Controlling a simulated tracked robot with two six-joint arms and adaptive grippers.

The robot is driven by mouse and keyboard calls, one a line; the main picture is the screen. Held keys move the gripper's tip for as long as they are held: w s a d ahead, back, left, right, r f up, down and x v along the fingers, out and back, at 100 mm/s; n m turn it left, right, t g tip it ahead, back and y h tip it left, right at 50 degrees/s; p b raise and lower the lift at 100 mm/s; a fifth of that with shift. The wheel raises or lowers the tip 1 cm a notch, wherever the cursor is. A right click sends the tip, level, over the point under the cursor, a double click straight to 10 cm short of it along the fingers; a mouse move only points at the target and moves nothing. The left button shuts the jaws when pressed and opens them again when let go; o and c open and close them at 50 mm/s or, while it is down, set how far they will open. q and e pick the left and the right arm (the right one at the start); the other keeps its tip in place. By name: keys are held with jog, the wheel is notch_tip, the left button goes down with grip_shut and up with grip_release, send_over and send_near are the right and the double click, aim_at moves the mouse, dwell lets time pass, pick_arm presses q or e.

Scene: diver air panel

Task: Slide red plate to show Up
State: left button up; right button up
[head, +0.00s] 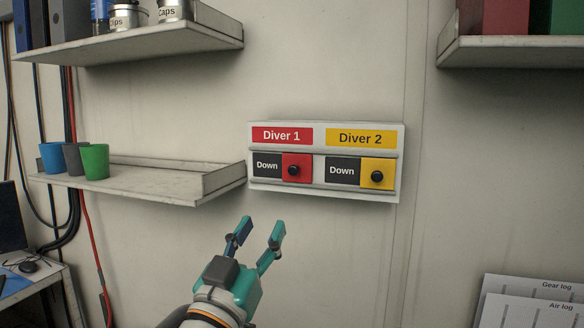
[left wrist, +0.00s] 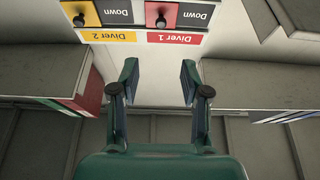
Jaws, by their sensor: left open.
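The white air panel (head: 325,197) is fixed to the wall, with a red Diver 1 label and a yellow Diver 2 label. The red plate (head: 298,160) with its black knob sits at the right of the Diver 1 slot, and the word Down shows to its left. The yellow plate (head: 378,167) likewise sits right of a Down. My left gripper (head: 260,228) is open and empty, below and in front of the panel. In the left wrist view the panel appears upside down, with the red plate (left wrist: 161,15) beyond the open fingers (left wrist: 160,75). My right gripper is not seen.
A lower shelf (head: 150,185) with blue, grey and green cups (head: 94,161) ends close to the panel's left side. Upper shelves (head: 150,42) hang at left and right. Log sheets (head: 530,305) are at lower right. The wall below the panel is clear.

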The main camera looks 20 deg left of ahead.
aim_at(292, 172)
pick_arm(q)
jog(key=p+x, duration=0.6)
jog(key=x, duration=0.9)
jog(key=shift+a, duration=0.1)
jog(key=shift+w+r+p, duration=0.1)
jog(key=shift+w+p, duration=0.25)
jog(key=shift+w, duration=0.3)
grip_shut()
